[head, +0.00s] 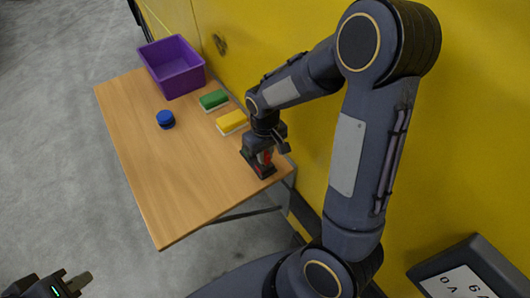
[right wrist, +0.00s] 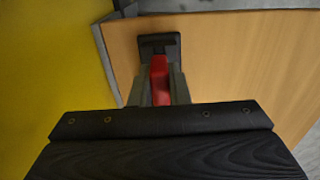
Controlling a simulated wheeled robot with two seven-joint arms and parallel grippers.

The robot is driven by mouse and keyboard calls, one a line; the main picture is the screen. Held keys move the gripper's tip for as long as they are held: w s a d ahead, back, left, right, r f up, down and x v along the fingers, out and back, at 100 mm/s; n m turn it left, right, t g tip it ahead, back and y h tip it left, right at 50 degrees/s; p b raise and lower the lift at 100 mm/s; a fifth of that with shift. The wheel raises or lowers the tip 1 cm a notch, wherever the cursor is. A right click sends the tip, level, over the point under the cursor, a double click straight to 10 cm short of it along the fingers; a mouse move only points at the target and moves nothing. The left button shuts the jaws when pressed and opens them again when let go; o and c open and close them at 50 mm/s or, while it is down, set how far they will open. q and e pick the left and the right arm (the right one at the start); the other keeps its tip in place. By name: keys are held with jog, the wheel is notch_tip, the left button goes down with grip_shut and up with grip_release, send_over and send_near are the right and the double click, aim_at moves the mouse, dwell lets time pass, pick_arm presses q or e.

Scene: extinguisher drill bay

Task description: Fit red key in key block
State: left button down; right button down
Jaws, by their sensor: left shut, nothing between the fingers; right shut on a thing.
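The dark key block (head: 262,170) stands on the wooden table near its right corner. It also shows in the right wrist view (right wrist: 160,42), with a dark slot-like mark on its face. My right gripper (head: 263,153) is over the block, shut on the red key (right wrist: 160,82). In the right wrist view the red key sits between the two grey fingers, its far end overlapping the near edge of the block. I cannot tell whether it enters the block or is above it. My left gripper (head: 75,284) is shut and empty at the bottom left, away from the table.
On the wooden table (head: 165,205) stand a purple bin (head: 172,68), a blue round object (head: 166,119), a green block (head: 214,100) and a yellow block (head: 232,122). A yellow wall (head: 480,130) runs close behind the table. The table's front left is clear.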

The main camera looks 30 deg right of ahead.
jog(key=shift+f+b, duration=0.6)
jog(key=shift+f, duration=0.15)
jog(key=c, duration=1.3)
grip_release()
jog(key=shift+r, duration=0.1)
notch_tip(320, 180, up, 8)
jog(key=shift+f, duration=0.15)
jog(key=shift+s+r, duration=0.3)
jog(key=s+a+r+m+t+y, duration=0.1)
jog(key=s+a+r+t+y, duration=0.1)
jog(key=s, duration=0.6)
jog(key=s+a+r+m+t+y, duration=0.1)
jog(key=s+a+r+t, duration=0.1)
jog(key=s, duration=0.6)
notch_tip(320, 180, up, 2)
jog(key=shift+r+m+t+y, duration=0.2)
jog(key=shift+m+t+y, duration=0.15)
jog(key=shift+t, duration=0.45)
